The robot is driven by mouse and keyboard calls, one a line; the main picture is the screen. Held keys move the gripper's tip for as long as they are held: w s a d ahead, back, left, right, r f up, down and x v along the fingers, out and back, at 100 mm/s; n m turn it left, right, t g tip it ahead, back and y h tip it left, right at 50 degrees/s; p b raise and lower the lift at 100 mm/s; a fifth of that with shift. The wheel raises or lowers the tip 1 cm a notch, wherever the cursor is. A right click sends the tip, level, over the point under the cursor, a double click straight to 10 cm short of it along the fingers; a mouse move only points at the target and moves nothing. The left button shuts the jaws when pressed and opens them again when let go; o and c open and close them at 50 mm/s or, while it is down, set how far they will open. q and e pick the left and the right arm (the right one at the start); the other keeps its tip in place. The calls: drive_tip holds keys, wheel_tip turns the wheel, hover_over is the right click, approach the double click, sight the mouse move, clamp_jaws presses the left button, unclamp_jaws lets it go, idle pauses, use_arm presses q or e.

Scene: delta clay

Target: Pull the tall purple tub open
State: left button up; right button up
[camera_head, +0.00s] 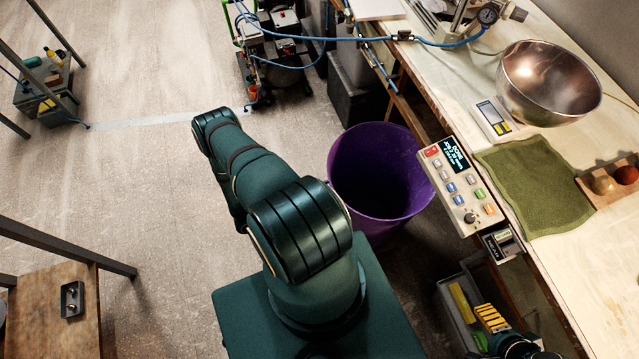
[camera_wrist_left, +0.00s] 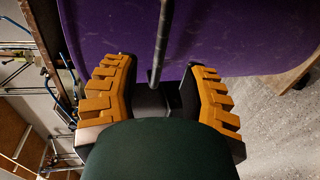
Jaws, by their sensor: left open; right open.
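The tall purple tub (camera_head: 372,160) stands on the floor beside the workbench in the head view. Its top is open and its inside is dark. In the left wrist view its purple wall (camera_wrist_left: 225,35) fills the upper part. My left gripper (camera_wrist_left: 160,72) is open, with its orange ridged fingers apart and facing the wall. A thin dark bar (camera_wrist_left: 161,40) runs between the fingers in front of the purple; I cannot tell whether they touch it. In the head view my left gripper is hidden. My right gripper (camera_head: 488,316) is open at the lower right, below the bench edge and apart from the tub.
The workbench (camera_head: 545,185) holds a control box (camera_head: 460,185), a green cloth (camera_head: 530,185), a scale (camera_head: 495,118) and a metal bowl (camera_head: 550,85). A dark bin (camera_head: 355,100) stands behind the tub. Open floor (camera_head: 140,190) lies left. A wooden table (camera_head: 55,315) is at lower left.

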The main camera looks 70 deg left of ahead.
use_arm(q)
drive_tip(key=shift+v, duration=2.7)
drive_tip(key=shift+a, duration=0.1)
